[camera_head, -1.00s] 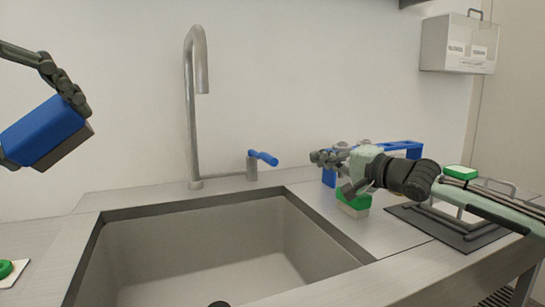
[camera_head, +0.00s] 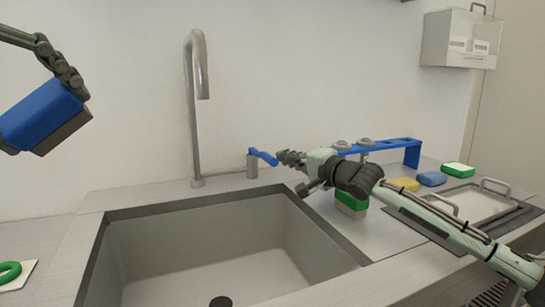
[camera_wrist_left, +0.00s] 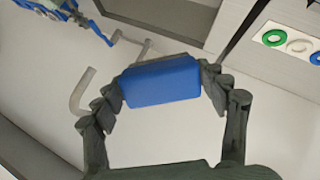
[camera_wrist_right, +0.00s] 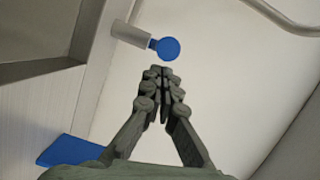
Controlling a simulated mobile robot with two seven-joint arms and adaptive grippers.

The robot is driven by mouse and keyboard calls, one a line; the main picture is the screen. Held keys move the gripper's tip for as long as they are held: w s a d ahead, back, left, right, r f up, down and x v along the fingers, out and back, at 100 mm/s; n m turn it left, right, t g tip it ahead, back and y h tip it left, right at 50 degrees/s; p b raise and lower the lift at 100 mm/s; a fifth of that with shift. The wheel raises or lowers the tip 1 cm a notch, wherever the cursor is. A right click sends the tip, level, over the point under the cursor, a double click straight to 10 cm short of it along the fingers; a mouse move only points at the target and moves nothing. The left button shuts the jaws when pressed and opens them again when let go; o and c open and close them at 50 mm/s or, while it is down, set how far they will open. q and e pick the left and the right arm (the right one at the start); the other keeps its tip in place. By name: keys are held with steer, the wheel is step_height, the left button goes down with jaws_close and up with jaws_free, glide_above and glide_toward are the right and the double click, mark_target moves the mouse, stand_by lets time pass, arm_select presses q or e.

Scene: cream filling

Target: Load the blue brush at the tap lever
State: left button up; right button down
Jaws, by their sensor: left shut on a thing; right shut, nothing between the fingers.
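The blue brush (camera_head: 42,115) has a blue body and a grey-brown underside. My left gripper (camera_head: 72,84) is shut on it and holds it in the air at the far left; the left wrist view shows the blue block (camera_wrist_left: 160,80) between both fingers. The tap lever (camera_head: 263,156) is a blue handle on a short metal post right of the tap (camera_head: 194,110). My right gripper (camera_head: 284,157) is shut and empty, its tips just right of the lever. In the right wrist view the round lever end (camera_wrist_right: 168,48) lies just beyond the closed fingertips (camera_wrist_right: 160,72), apparently apart from them.
The sink (camera_head: 215,250) lies open in front of the tap. A green-topped brush (camera_head: 352,204) stands under my right arm. A blue rack (camera_head: 400,146), yellow (camera_head: 403,184), blue (camera_head: 432,179) and green (camera_head: 458,169) blocks, and a tray with handles (camera_head: 472,200) are at right.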

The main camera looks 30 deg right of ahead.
steer(key=shift+a+f, duration=0.1)
steer(key=shift+a, duration=0.15)
